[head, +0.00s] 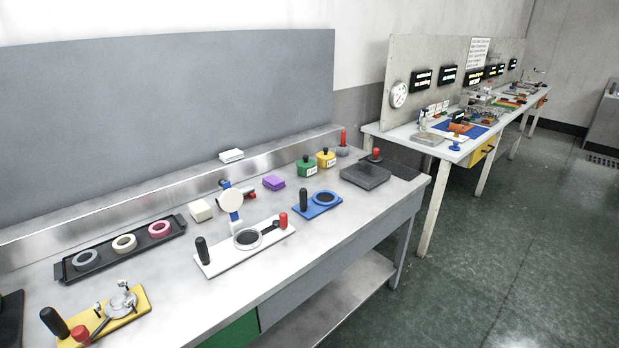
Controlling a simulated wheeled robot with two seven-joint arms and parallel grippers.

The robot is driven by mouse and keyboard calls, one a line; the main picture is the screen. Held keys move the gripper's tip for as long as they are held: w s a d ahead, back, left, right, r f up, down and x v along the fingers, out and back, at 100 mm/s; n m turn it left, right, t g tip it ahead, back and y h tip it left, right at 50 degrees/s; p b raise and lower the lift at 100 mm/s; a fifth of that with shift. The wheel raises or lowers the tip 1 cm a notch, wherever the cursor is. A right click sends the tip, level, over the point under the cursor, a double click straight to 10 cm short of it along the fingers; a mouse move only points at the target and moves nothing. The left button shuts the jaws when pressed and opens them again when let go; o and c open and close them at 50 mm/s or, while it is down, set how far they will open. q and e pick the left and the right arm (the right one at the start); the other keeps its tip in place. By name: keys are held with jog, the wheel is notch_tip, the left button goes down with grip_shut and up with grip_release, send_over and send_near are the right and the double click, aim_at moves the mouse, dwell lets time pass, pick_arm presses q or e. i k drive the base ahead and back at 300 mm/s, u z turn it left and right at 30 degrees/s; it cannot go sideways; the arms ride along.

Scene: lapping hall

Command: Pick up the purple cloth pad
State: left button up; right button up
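Neither of my grippers shows in the head view.
Around the pad stand a white base plate (220,262) with handles, a blue plate (318,205), a white block (201,210), green (307,168) and yellow weights (326,160), and a black tray (120,247) with rings. A second bench (400,132) stands beyond; green floor (500,250) lies right.

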aim_at(273, 182)
jog(key=z, duration=1.05)
jog(key=i, duration=1.65)
jog(key=u, duration=3.2)
